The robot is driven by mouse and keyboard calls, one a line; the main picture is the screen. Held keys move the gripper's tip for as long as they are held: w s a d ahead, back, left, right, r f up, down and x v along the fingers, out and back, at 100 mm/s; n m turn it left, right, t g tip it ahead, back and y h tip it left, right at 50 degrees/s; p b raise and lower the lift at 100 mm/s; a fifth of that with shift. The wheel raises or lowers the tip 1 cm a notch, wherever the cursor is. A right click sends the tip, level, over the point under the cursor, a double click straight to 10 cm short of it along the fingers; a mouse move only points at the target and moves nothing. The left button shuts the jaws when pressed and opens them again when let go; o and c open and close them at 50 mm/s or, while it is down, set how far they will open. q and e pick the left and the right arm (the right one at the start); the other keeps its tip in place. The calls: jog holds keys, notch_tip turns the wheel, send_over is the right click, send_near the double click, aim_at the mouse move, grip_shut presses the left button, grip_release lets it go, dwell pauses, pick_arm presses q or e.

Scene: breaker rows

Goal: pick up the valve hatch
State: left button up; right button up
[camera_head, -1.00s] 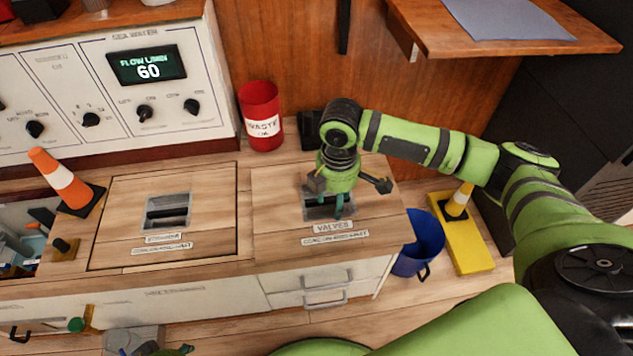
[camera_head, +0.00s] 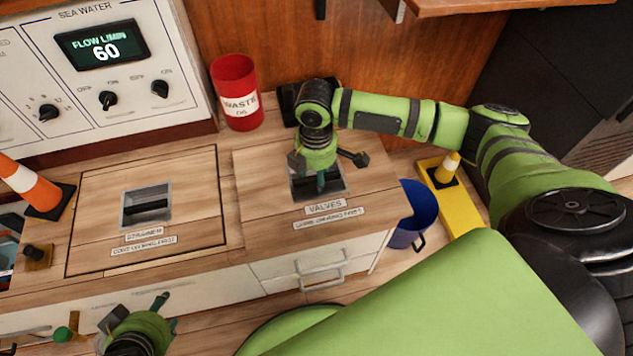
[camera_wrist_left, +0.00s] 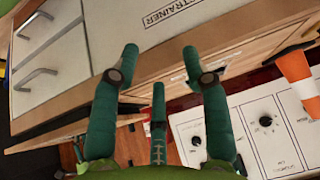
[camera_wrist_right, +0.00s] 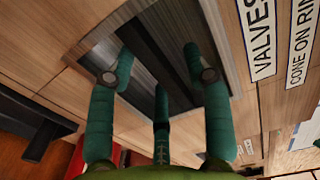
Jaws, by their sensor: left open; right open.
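The valve hatch (camera_head: 262,180) is a wooden panel in the counter top, labelled VALVES (camera_head: 325,206), with a recessed metal handle. My right gripper (camera_head: 320,188) is over this recess, pointing down, with its fingertips at or in it. In the right wrist view the open fingers (camera_wrist_right: 158,65) straddle the dark bar across the recess (camera_wrist_right: 150,50); I cannot tell whether they touch it. The hatch lies flat in the counter. My left gripper (camera_head: 145,312) is low in front of the cabinet; its open, empty fingers (camera_wrist_left: 165,65) show in the left wrist view.
The strainer hatch (camera_head: 95,205) lies left of the valve hatch. A red waste bin (camera_head: 235,80) stands behind on the counter. An orange cone (camera_head: 32,184) stands at the left. A blue bucket (camera_head: 420,205) and a yellow block (camera_head: 462,205) are at the right.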

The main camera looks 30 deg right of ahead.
jog(key=shift+f, duration=0.55)
grip_shut()
pick_arm(q)
jog(key=shift+w+d+r+t, duration=0.25)
jog(key=shift+w+r+t, duration=0.15)
jog(key=shift+w, duration=0.2)
jog(key=shift+w+d+r+t, duration=0.3)
jog(key=shift+w+r, duration=0.1)
jog(key=shift+w, duration=0.2)
pick_arm(e)
jog(key=shift+w+r, duration=0.1)
